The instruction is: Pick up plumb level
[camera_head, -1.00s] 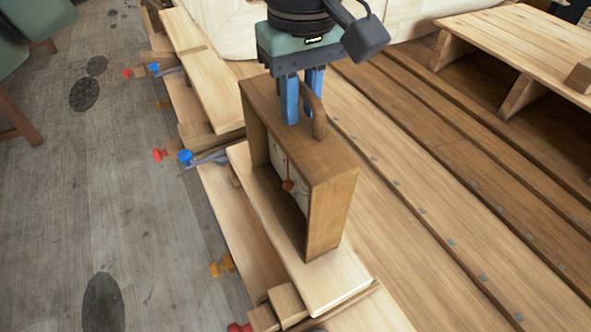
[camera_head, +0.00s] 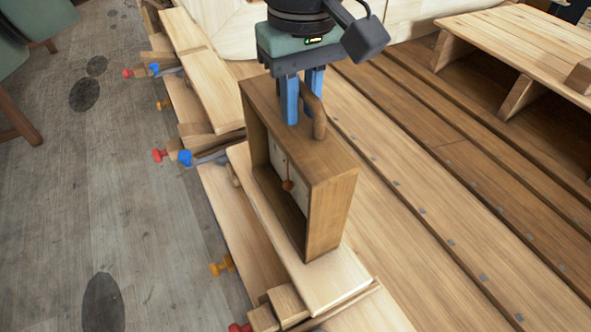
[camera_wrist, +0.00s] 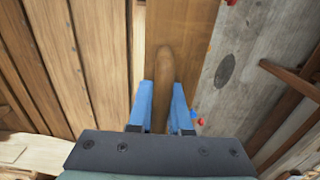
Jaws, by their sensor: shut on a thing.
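The plumb level is a brown wooden box frame (camera_head: 333,207) with an open front, a pale inner panel and a small red-brown bob (camera_head: 288,185). It stands upright at the top of the pale plank at the hull's edge; whether its base touches the plank is hard to tell. A rounded wooden handle (camera_head: 318,115) sits on its top. My gripper (camera_head: 303,112) comes from above with its blue fingers shut on the handle. In the wrist view, the handle (camera_wrist: 164,85) lies between the two blue fingers (camera_wrist: 162,105).
The pale plank (camera_head: 330,280) lies under the box. Clamps with a blue knob (camera_head: 185,158) and a red knob (camera_head: 160,155) stick out along the left edge. A slatted bench (camera_head: 520,45) stands at the upper right. Grey floor (camera_head: 130,200) is open at the left.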

